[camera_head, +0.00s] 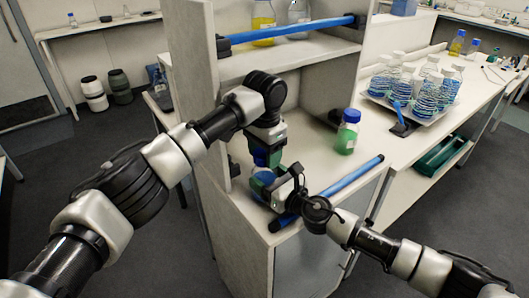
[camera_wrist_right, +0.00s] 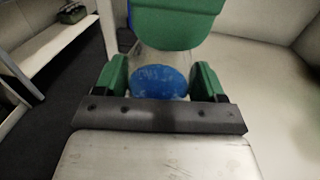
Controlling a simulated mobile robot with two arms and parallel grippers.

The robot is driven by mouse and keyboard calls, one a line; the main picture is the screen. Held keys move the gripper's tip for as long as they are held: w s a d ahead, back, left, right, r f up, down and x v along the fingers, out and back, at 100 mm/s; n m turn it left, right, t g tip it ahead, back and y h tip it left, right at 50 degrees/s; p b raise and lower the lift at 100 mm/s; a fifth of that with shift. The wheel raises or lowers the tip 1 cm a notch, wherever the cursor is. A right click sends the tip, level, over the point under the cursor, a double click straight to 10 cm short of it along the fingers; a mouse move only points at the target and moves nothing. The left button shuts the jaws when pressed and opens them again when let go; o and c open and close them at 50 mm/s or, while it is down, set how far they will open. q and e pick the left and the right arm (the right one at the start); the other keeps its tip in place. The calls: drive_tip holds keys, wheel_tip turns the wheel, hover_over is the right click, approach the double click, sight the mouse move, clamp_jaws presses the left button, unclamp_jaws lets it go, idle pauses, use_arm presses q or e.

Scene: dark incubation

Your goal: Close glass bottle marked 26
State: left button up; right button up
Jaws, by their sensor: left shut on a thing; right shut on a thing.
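A glass bottle (camera_head: 262,178) with blue liquid stands near the front end of the bench. It also shows in the right wrist view (camera_wrist_right: 160,82), and no number can be read on it. My right gripper (camera_head: 272,184) is shut on the bottle's body, with its green fingers (camera_wrist_right: 157,80) on both sides of the glass. My left gripper (camera_head: 265,155) is directly above, pointing down, and is shut on the blue cap (camera_head: 259,157) at the bottle's top. The cap is mostly covered by the fingers, so I cannot tell how it sits on the neck.
A bottle with green liquid and blue cap (camera_head: 347,131) stands to the right. A blue rail (camera_head: 335,190) runs along the bench's front edge, close to my right gripper. A shelf (camera_head: 290,58) overhangs behind. A tray (camera_head: 408,113) of several blue-filled bottles stands further right.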

use_arm(q)
drive_tip(key=shift+m, duration=1.2)
drive_tip(key=o, duration=1)
drive_tip(key=shift+r, duration=0.15)
drive_tip(key=shift+r, duration=2.15)
drive_tip(key=shift+c, duration=0.3)
